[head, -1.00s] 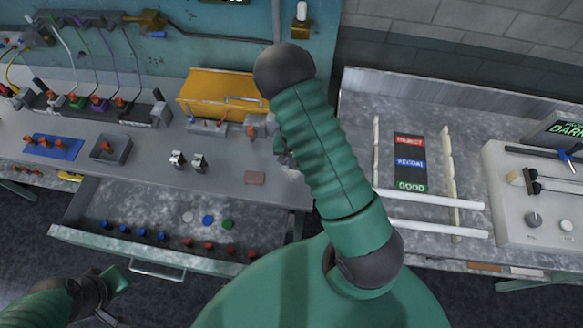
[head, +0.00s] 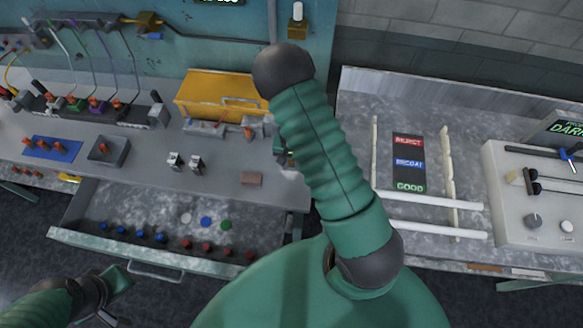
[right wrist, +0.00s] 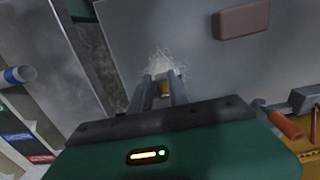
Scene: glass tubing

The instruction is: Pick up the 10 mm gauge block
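Two small silvery blocks with dark parts, the left one (head: 174,160) and the right one (head: 196,163), stand on the grey bench. Markings are too small to read, so I cannot tell which thing is the 10 mm gauge block. My right gripper (head: 284,152) is mostly hidden behind my green arm, at the bench's right side, well right of both blocks. In the right wrist view its fingers (right wrist: 163,84) are apart, with a small yellowish patch visible between them and a pale wispy tuft (right wrist: 165,62) beyond the tips. My left gripper (head: 112,292) is at lower left, away from the bench top.
A yellow box (head: 215,95) stands behind. An open drawer (head: 95,237) with coloured pegs juts out in front. A grey tray (head: 108,150) is at left.

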